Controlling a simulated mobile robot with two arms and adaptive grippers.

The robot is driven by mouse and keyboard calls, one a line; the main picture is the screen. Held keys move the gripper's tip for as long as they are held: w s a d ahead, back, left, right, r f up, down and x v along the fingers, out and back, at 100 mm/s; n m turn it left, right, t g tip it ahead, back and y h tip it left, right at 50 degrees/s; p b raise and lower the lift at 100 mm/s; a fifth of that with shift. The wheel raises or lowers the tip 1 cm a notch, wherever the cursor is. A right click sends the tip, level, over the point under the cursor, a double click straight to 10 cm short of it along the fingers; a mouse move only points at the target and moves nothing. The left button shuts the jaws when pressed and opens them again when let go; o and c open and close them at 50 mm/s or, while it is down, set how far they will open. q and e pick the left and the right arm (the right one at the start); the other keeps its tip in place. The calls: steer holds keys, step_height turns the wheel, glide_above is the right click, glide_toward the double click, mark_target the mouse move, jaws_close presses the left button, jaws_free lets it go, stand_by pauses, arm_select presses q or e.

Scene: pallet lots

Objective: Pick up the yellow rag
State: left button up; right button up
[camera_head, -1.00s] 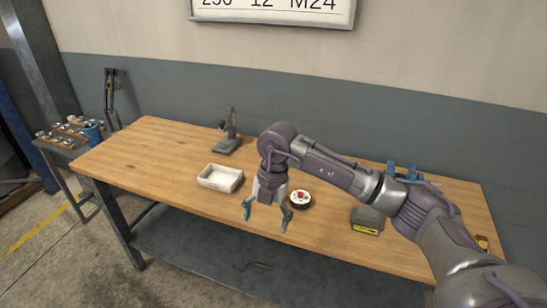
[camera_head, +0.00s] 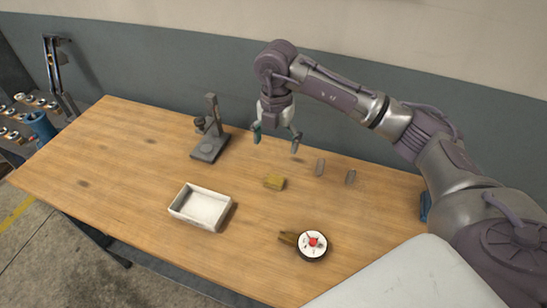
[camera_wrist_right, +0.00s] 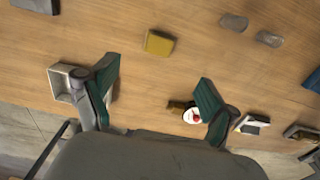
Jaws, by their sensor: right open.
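The yellow rag (camera_head: 275,182) is a small folded block lying on the wooden table (camera_head: 130,185), near the middle. It also shows in the right wrist view (camera_wrist_right: 160,43), ahead of the fingers and apart from them. My right gripper (camera_head: 275,142) is open and empty, held above the table with its fingers pointing down. In the right wrist view its two green-padded fingers (camera_wrist_right: 156,80) are spread wide with nothing between them. My left gripper is out of view.
A white tray (camera_head: 178,209) lies left of the rag, and a grey gauge stand (camera_head: 209,146) is behind the tray. A round black-and-white item with a red centre (camera_head: 313,243) sits in front. Two small grey pieces (camera_head: 320,167) lie to the right. Bare wood surrounds the rag.

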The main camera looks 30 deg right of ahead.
steer(key=p, duration=0.1)
glide_above(274, 179)
steer(key=f, duration=0.7)
steer(key=shift+w+d+f, duration=0.2)
steer(key=shift+d+f, duration=0.1)
steer(key=shift+f, duration=0.3)
steer(key=f, duration=0.1)
steer(key=f+p, duration=0.1)
steer(key=f, duration=0.2)
steer(key=shift+s+a+f+p, duration=0.1)
steer(key=shift+s+a+p, duration=0.15)
steer(key=shift+p, duration=0.1)
steer(key=shift+f, duration=0.35)
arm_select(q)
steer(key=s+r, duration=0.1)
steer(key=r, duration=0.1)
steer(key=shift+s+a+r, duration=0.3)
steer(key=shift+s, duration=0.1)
arm_select(e)
steer(key=shift+w+f, duration=0.1)
steer(key=shift+f, duration=0.05)
steer(key=c, duration=0.9)
